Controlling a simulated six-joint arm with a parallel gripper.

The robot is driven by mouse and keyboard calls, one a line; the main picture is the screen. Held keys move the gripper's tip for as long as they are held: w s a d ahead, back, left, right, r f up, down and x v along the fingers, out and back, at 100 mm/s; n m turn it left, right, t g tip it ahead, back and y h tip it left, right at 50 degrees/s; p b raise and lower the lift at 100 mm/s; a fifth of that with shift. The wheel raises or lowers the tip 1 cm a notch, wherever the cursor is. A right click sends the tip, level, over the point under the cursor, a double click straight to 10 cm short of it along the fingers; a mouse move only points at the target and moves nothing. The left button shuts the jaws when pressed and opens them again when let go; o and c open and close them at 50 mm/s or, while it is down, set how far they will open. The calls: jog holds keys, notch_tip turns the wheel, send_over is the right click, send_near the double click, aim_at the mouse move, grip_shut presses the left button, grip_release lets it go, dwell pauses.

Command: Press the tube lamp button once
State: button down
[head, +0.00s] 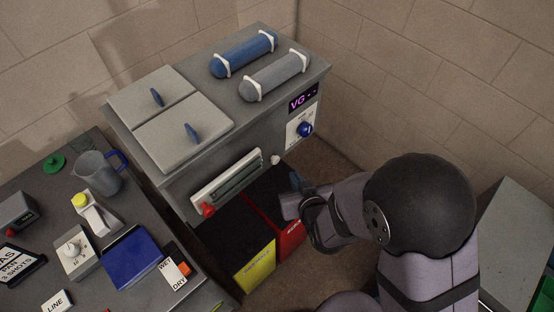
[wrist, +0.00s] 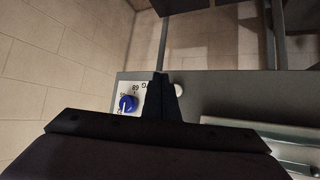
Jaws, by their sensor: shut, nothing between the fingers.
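A long pale-framed panel with a dark slotted window (head: 240,178), which looks like the tube lamp, is on the front of the grey cabinet. A small round white button (head: 275,160) sits just right of it, and a red knob (head: 207,209) is at its lower left end. No label tells which is the lamp button. My gripper (head: 294,182) is shut and empty, low in front of the cabinet near the white button. In the wrist view, the shut fingers (wrist: 162,98) appear right beside the white button (wrist: 178,90); contact cannot be told.
A blue dial (head: 305,129) sits under a purple display (head: 303,98) on the cabinet front; the dial also shows in the wrist view (wrist: 128,104). Yellow (head: 256,268) and red (head: 290,238) bins stand below. A cluttered bench (head: 30,190) is at left.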

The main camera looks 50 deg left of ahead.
jog(key=shift+a, duration=1.75)
jog(key=shift+a, duration=0.2)
dwell(0.7)
jog(key=shift+a, duration=0.25)
jog(key=shift+a, duration=0.5)
dwell(1.1)
jog(key=shift+d+b, duration=0.15)
jog(key=shift+b, duration=0.15)
jog(key=shift+d, duration=0.8)
jog(key=shift+d+b, duration=0.45)
jog(key=shift+d, duration=2.05)
